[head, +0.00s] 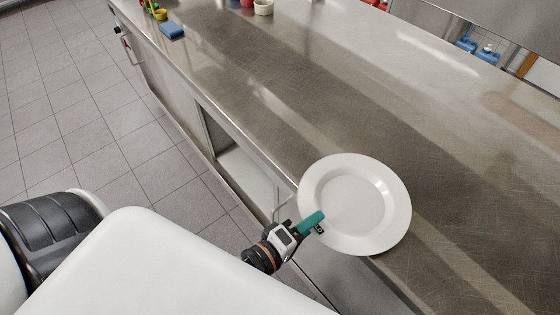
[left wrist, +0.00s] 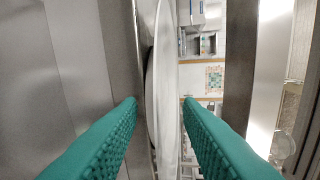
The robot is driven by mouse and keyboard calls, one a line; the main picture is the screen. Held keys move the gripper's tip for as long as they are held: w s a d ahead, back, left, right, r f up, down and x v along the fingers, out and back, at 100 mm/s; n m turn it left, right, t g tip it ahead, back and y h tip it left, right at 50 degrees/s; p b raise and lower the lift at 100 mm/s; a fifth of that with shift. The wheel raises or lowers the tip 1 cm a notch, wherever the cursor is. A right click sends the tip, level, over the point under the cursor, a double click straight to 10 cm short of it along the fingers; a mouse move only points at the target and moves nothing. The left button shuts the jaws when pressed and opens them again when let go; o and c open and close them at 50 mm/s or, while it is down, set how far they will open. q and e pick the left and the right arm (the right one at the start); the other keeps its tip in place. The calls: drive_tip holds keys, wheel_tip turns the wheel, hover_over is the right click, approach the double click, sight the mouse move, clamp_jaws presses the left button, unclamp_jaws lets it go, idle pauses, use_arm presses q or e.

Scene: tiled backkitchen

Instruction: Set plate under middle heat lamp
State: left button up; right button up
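A white round plate (head: 352,205) lies at the front edge of the steel counter, its near rim reaching over the edge. My left gripper (head: 318,222) is at the plate's near left rim, with one green finger over the rim. In the left wrist view the plate (left wrist: 165,85) shows edge-on between the two green fingers of the gripper (left wrist: 159,101). The fingers stand apart, with a gap to the plate on the left finger's side. My right gripper is not in view. No heat lamp is in view.
The steel counter (head: 290,85) is clear beyond the plate. A blue sponge (head: 171,30) and a small white bowl (head: 263,7) are at its far end. Blue items (head: 487,53) stand at the upper right. An open shelf (head: 245,175) is under the counter.

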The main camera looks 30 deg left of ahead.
use_arm(q)
drive_tip(key=shift+b+v, duration=0.95)
drive_tip(key=shift+v, duration=5)
drive_tip(key=s+a+f+m+g+y, duration=0.1)
drive_tip(key=s+a+f+m+g, duration=0.1)
drive_tip(key=f, duration=1.3)
drive_tip(key=s+a+f+m+g+y, duration=0.2)
drive_tip(key=s+a+f+m+g, duration=0.1)
drive_tip(key=f, duration=1.2)
drive_tip(key=s+a+f+m+g+y, duration=0.1)
drive_tip(key=s+f+m+g, duration=0.3)
drive_tip(key=f, duration=1.1)
drive_tip(key=a+m+g, duration=0.1)
drive_tip(key=m, duration=0.2)
drive_tip(key=shift+s+a+f+y, duration=0.2)
drive_tip(key=shift+a+y, duration=0.05)
drive_tip(key=shift+y, duration=0.05)
drive_tip(key=s+f+m+g, duration=0.1)
drive_tip(key=s+a+f+m+g, duration=0.1)
drive_tip(key=s+f, duration=0.1)
drive_tip(key=s+a+f+m+g, duration=0.1)
drive_tip(key=s+f, duration=0.1)
drive_tip(key=shift+s+f+g+y, duration=0.15)
drive_tip(key=shift+f+g+y, duration=0.15)
drive_tip(key=shift+y, duration=0.1)
drive_tip(key=shift+c, duration=1.1)
drive_tip(key=shift+s+m, duration=0.2)
drive_tip(key=shift+m, duration=0.2)
clamp_jaws()
